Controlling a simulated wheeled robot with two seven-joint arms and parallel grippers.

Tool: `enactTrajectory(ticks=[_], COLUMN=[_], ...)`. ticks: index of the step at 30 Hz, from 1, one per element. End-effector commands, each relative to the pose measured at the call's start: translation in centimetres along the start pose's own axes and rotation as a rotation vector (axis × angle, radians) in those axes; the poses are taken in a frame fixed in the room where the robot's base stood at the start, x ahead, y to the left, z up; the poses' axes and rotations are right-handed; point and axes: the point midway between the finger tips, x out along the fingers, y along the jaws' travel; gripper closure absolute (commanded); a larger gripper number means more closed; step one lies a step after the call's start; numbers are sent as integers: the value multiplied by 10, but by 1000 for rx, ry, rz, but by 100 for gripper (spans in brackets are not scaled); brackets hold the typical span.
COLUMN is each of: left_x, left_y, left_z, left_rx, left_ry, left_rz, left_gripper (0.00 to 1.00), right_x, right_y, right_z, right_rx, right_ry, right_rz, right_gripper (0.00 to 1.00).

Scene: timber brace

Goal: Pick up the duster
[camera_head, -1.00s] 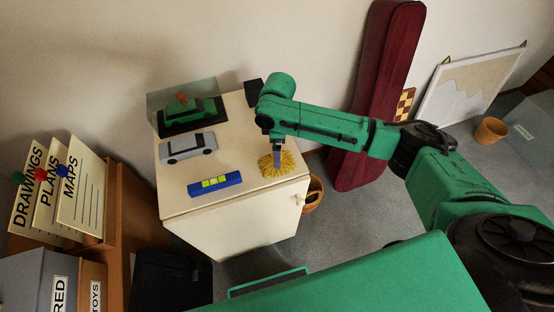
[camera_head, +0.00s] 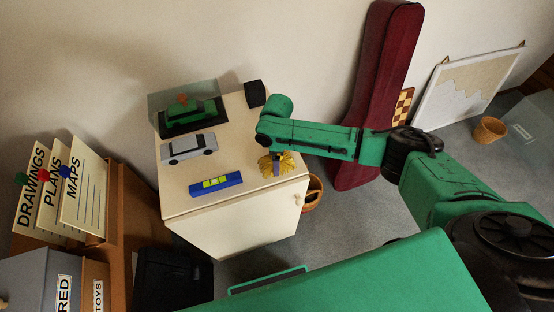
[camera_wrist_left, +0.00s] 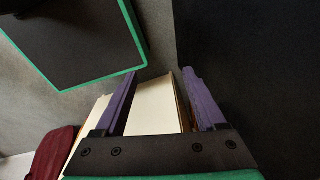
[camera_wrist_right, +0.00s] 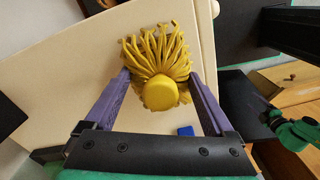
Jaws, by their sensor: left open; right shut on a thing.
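The duster is a yellow mop-like bundle of strands with a round yellow knob. In the head view the duster (camera_head: 285,164) is at the right front of the cream cabinet top (camera_head: 240,150). My right gripper (camera_head: 277,160) reaches down onto it from above. In the right wrist view the duster (camera_wrist_right: 158,62) has its knob between the fingertips of my right gripper (camera_wrist_right: 160,80), which is shut on it. Whether the strands still touch the top is unclear. My left gripper (camera_wrist_left: 158,75) is open and empty in its own wrist view; it is not seen in the head view.
On the cabinet are a blue level (camera_head: 215,184), a silver toy car (camera_head: 189,148), a green car (camera_head: 190,118) in a clear case and a black block (camera_head: 255,93). A dark red instrument case (camera_head: 375,95) leans on the wall behind my right arm.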

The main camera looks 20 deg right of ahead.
Motion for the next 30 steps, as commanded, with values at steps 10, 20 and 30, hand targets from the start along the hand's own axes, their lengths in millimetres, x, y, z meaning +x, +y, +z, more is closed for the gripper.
enactTrajectory(ticks=[10, 20, 30], left_x=[9, 20, 20], left_y=[1, 1, 1], left_z=[1, 2, 2], left_rx=[0, 0, 0], left_ry=[0, 0, 0], left_rz=[1, 1, 1], left_gripper=[28, 28, 28], right_x=[-77, -182, -199], right_y=[2, 1, 0], right_z=[-1, -1, 0], right_rx=[-1, 0, 0], right_ry=[5, 2, 0], right_rz=[6, 4, 0], right_gripper=[78, 78, 78])
